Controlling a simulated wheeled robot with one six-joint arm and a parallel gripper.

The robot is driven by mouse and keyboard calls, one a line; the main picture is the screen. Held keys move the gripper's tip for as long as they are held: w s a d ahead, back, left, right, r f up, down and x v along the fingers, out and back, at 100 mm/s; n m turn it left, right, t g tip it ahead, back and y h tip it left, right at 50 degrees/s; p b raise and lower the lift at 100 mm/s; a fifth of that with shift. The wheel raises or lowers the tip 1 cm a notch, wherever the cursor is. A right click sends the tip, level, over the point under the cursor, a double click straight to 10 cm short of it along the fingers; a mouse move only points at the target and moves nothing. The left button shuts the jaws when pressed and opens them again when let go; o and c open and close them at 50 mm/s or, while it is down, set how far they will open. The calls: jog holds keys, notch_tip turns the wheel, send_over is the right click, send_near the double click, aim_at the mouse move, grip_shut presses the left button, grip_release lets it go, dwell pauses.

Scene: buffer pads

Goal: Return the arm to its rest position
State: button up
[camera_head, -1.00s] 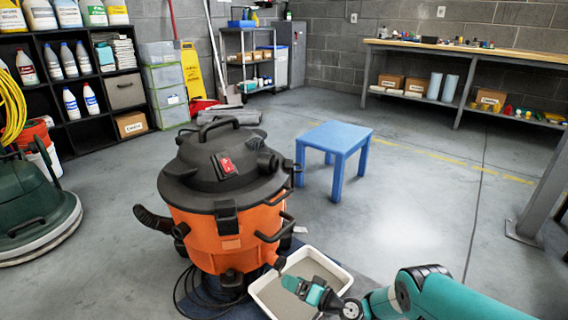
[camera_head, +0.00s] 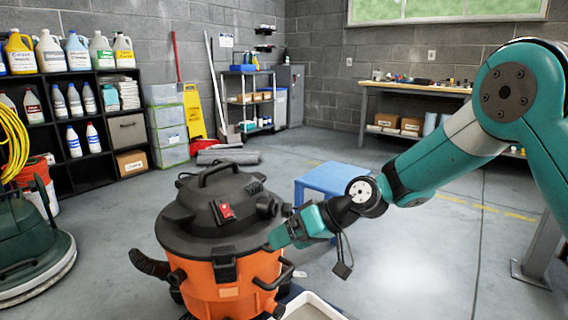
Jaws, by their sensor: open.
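My arm, teal with black joints, comes in from the right side of the head view and reaches left across the middle. My gripper (camera_head: 272,240) is at its end, in front of the right side of the orange and black shop vacuum (camera_head: 225,240). I see nothing held in it. The gripper is small here, and I cannot tell whether it touches the vacuum. A black piece hangs below the wrist. The arm hides part of the blue table (camera_head: 325,178) behind it.
A white tray (camera_head: 312,306) shows at the bottom edge, beside the vacuum. A green floor machine (camera_head: 30,245) stands at left. A black shelf (camera_head: 95,135) with bottles lines the left wall. A workbench (camera_head: 400,88) stands at back right. The floor right of the blue table is clear.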

jog(key=s+d+r+g+h, duration=0.1)
jog(key=s+d+r+h, duration=0.3)
jog(key=s, duration=0.6)
jog(key=s+d+r+p, duration=0.1)
jog(key=s+d+r, duration=0.3)
jog(key=s, duration=0.5)
jog(key=s+d+r+g+h, duration=0.1)
jog(key=s+d+r+h, duration=0.1)
jog(key=s+d, duration=0.6)
notch_tip(320, 180, up, 38)
jog(key=s+a+p, duration=0.1)
jog(key=a+p, duration=0.1)
jog(key=p, duration=3.6)
jog(key=shift+s+a, duration=0.3)
jog(key=shift+s, duration=0.05)
